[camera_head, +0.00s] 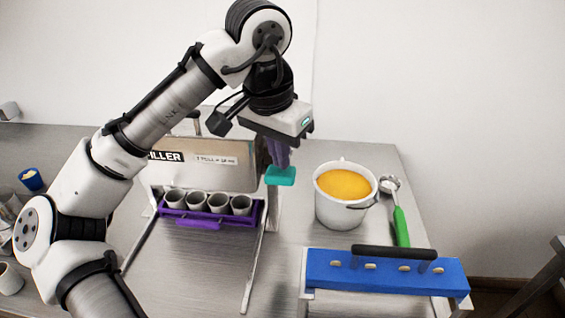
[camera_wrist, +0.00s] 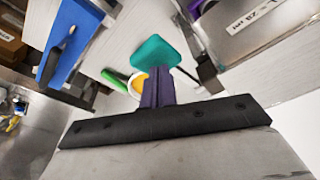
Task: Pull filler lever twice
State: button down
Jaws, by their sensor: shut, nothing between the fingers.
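The filler (camera_head: 205,165) is a grey metal machine with a "FILLER" label and a "1 PULL" label. A teal block (camera_head: 280,176), which looks like the lever's grip, is at its right side. It also shows in the wrist view (camera_wrist: 155,52), near a dark bracket (camera_wrist: 207,72) beside the machine. My gripper (camera_head: 279,160) has purple fingers, shut and empty, pointing down just above the teal block in the head view. In the wrist view the fingertips (camera_wrist: 158,72) overlap its near edge. I cannot tell whether they touch it.
A purple rack (camera_head: 199,222) with several grey cups stands under the filler. Other cups stand at the far left.

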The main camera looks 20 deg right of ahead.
jog(key=s+a+b+x, duration=0.1)
jog(key=b+x, duration=0.2)
jog(key=x, duration=0.4)
jog(key=shift+f+b, duration=0.2)
jog(key=shift+b, duration=0.1)
dwell(0.6)
jog(key=shift+w+a+r, duration=0.1)
jog(key=p+v, duration=0.2)
jog(key=d+p+v, duration=0.1)
jog(key=p+v, duration=0.2)
jog(key=w+p+v, duration=0.1)
jog(key=p+v, duration=0.2)
jog(key=shift+d+r, duration=0.15)
jog(key=shift+d, duration=0.05)
dwell(1.0)
